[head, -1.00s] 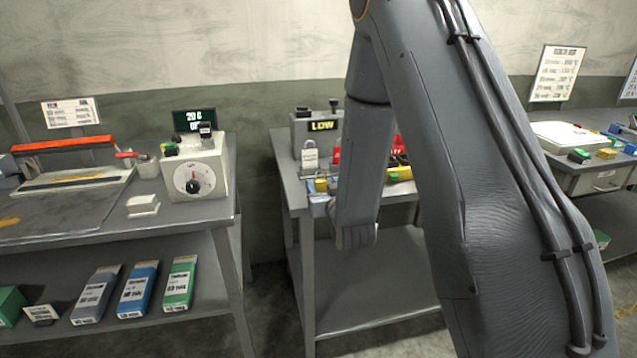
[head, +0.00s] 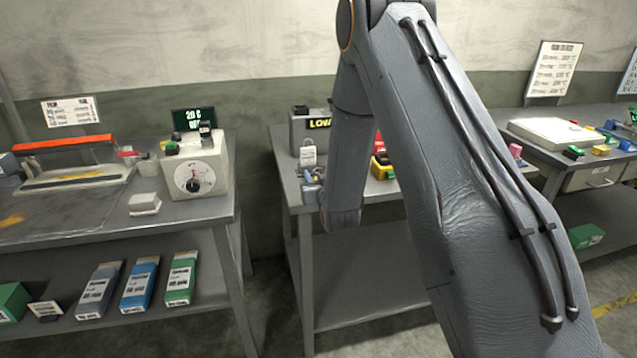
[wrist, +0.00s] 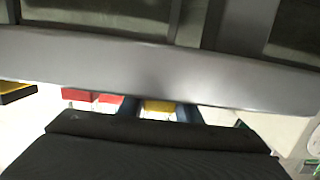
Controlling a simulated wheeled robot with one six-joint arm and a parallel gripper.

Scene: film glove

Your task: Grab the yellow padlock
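The yellow padlock shows in the wrist view as a small yellow patch (wrist: 158,106) between the two dark blue fingers of my gripper (wrist: 158,111). A grey bar, seemingly the table's edge, cuts off the far part of this view of it. The fingers stand apart, one on each side of the yellow patch; I see no clear grip on it. In the head view my arm covers most of that spot, and no yellow padlock can be made out there.
Red pieces (wrist: 80,95) and a yellow-black piece (wrist: 15,92) lie beside my gripper in the wrist view. In the head view a white padlock (head: 308,155) stands on the middle table (head: 365,196), before a grey box with a LOW display (head: 300,130).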

